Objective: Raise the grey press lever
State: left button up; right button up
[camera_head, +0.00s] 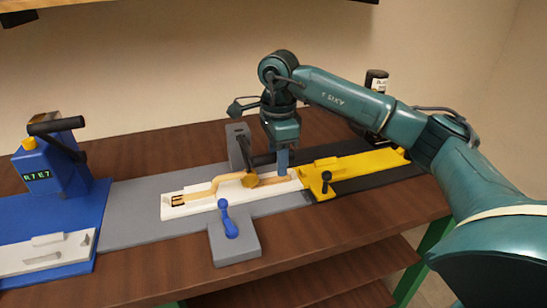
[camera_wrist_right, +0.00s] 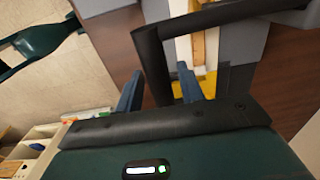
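In the right wrist view, a black bent bar (camera_wrist_right: 155,68) crosses the picture, and one leg shows in the gap between the fingers of my right gripper (camera_wrist_right: 160,90). Those two blue fingers stand apart. I cannot tell whether either touches the bar. My left gripper is in neither view.
A white tray (camera_head: 178,212) with a light wooden part (camera_head: 205,190) lies in front of the press. A blue handle (camera_head: 228,222) stands before it.

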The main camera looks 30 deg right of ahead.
jog(key=c, duration=0.6)
jog(key=shift+w+r+p, duration=0.2)
jog(key=shift+r+p, duration=0.4)
jog(key=shift+r, duration=0.35)
jog(key=w+d+r+p, duration=0.1)
jog(key=w+r+p, duration=0.4)
jog(key=r+p, duration=0.3)
jog(key=shift+w+d+r+p, duration=0.15)
jog(key=shift+w+d+p, duration=0.15)
jog(key=shift+p, duration=0.1)
jog(key=shift+o, duration=0.8)
jog(key=shift+w+d+r, duration=0.1)
jog(key=shift+w+r, duration=0.1)
jog(key=shift+r, duration=0.05)
jog(key=shift+r, duration=0.1)
dwell(0.4)
